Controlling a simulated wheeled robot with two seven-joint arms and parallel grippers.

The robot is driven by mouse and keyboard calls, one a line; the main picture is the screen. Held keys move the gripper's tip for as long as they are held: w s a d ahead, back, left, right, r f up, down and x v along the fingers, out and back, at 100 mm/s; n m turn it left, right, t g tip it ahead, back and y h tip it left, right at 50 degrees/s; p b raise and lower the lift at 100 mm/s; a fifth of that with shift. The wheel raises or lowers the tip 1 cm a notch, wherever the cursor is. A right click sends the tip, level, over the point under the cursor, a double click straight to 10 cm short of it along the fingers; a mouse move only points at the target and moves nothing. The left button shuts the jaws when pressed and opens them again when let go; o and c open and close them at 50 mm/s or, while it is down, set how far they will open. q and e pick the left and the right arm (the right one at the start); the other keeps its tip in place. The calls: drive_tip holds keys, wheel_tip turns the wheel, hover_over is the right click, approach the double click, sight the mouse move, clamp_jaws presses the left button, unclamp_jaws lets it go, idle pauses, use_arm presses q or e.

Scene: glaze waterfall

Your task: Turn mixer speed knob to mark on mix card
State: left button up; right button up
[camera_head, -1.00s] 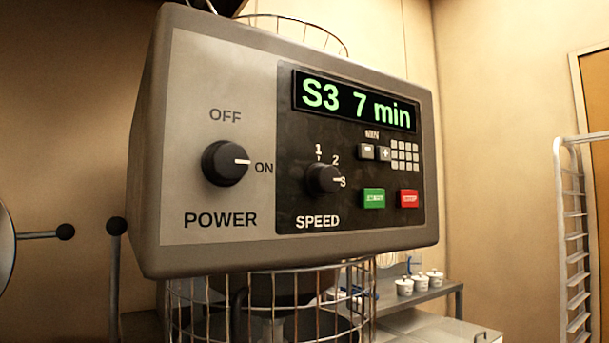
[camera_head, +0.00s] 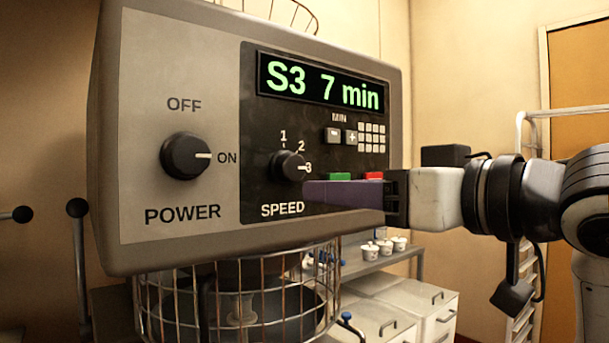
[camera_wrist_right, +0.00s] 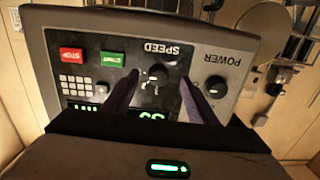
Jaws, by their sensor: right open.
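The speed knob (camera_head: 286,166) is a dark dial on the mixer's black panel, its white pointer toward 3. The display (camera_head: 320,88) reads S3 7 min. The power knob (camera_head: 185,156) points to ON. My right gripper (camera_head: 310,192) comes in from the right in front of the panel, its purple finger just below and right of the speed knob. In the right wrist view, the panel is upside down and the speed knob (camera_wrist_right: 157,75) shows between the two spread fingers (camera_wrist_right: 160,88); contact cannot be told. My left gripper and the mix card are not in view.
The green button (camera_head: 340,176) and red button (camera_head: 373,175) sit directly behind my right finger. A wire guard (camera_head: 235,300) surrounds the bowl below the mixer head. Small white cups (camera_head: 385,248) stand on a shelf behind. A rack stands at the right.

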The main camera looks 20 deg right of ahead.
sight(296, 169)
drive_tip(key=shift+t, duration=0.3)
drive_tip(key=w+a, duration=0.1)
drive_tip(key=w, duration=0.1)
drive_tip(key=w+a+r+p, duration=0.1)
drive_tip(key=w, duration=0.2)
drive_tip(key=w+a+r+p, duration=0.1)
drive_tip(key=w, duration=0.1)
drive_tip(key=shift+w+r, duration=0.25)
drive_tip(key=shift+w, duration=0.15)
drive_tip(key=c, duration=1.1)
drive_tip(key=shift+o, duration=0.2)
